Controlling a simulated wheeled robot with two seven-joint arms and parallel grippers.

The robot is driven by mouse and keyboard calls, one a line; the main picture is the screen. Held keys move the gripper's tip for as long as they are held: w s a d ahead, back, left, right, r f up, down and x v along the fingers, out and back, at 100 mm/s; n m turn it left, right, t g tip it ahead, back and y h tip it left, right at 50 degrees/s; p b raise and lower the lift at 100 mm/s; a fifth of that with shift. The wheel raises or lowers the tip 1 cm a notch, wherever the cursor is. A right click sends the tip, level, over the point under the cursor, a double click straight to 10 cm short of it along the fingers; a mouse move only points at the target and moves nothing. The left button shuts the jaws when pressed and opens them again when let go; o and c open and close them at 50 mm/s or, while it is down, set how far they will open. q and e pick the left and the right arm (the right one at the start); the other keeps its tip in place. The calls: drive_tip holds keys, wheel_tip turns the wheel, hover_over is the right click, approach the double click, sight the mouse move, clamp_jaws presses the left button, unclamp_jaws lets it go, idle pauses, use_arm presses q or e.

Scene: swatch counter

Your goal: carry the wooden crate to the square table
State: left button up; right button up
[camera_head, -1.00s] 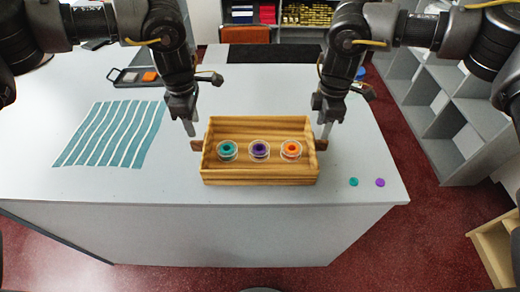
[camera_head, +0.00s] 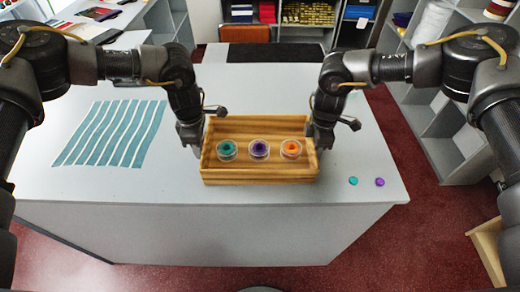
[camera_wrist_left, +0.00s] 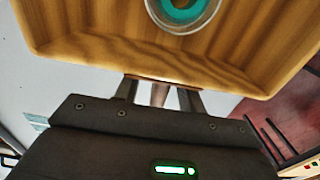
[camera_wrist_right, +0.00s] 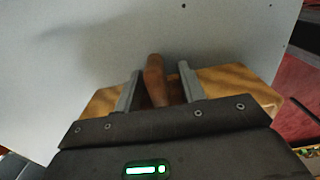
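The wooden crate (camera_head: 260,181) stands level on the white counter near its front edge. It holds three clear round dishes with a teal (camera_head: 227,150), a purple (camera_head: 259,149) and an orange (camera_head: 291,149) filling. My left gripper (camera_head: 198,145) is at the crate's left end; in the left wrist view its fingers stand apart on either side of the handle (camera_wrist_left: 160,94). My right gripper (camera_head: 318,144) is at the right end; in the right wrist view its fingers stand apart around the other handle (camera_wrist_right: 155,82), with gaps. I cannot make out a square table.
The white counter (camera_head: 100,190) has a teal striped swatch (camera_head: 112,133) at left. A teal disc (camera_head: 353,181) and a purple disc (camera_head: 380,182) lie right of the crate. Grey shelves (camera_head: 450,150) stand at right. Red floor (camera_head: 400,245) is open in front; a wooden piece (camera_head: 488,245) stands at far right.

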use_arm(q)
clamp_jaws()
use_arm(e)
clamp_jaws()
use_arm(q)
drive_tip(key=shift+r, duration=0.15)
use_arm(e)
drive_tip(key=shift+r, duration=0.15)
